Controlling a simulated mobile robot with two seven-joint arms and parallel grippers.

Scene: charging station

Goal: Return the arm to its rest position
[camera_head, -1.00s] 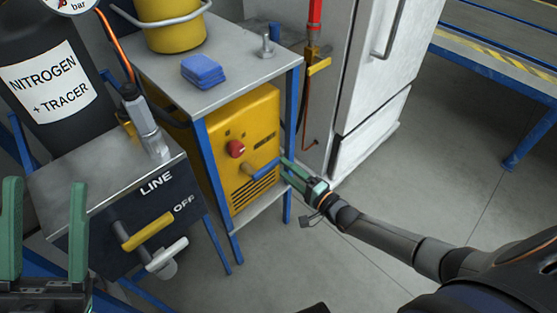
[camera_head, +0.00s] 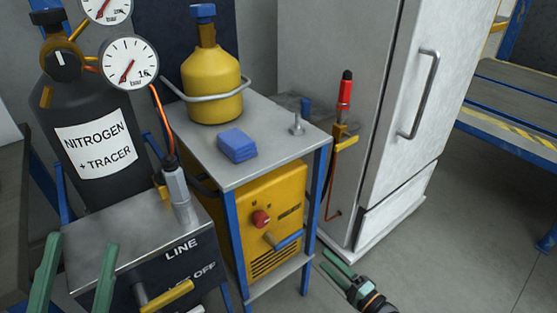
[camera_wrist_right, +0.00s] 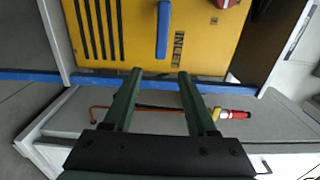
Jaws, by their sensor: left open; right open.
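My right gripper (camera_head: 328,264) is open and empty at the lower middle of the head view, below and to the right of the blue lever handle (camera_head: 289,241) on the yellow machine (camera_head: 290,197). In the right wrist view its two green fingers (camera_wrist_right: 160,76) are spread, with a gap between their tips and the blue handle (camera_wrist_right: 164,30). Most of the right arm is out of frame. My left gripper (camera_head: 76,252) is open and empty at the lower left, in front of the box marked LINE (camera_head: 130,232).
A metal cart (camera_head: 265,172) carries a yellow cylinder (camera_head: 212,85) and a blue block (camera_head: 237,146). The black nitrogen bottle (camera_head: 60,110) stands left. A white cabinet (camera_head: 400,130) stands right of the cart. Floor (camera_head: 450,250) at the lower right is clear.

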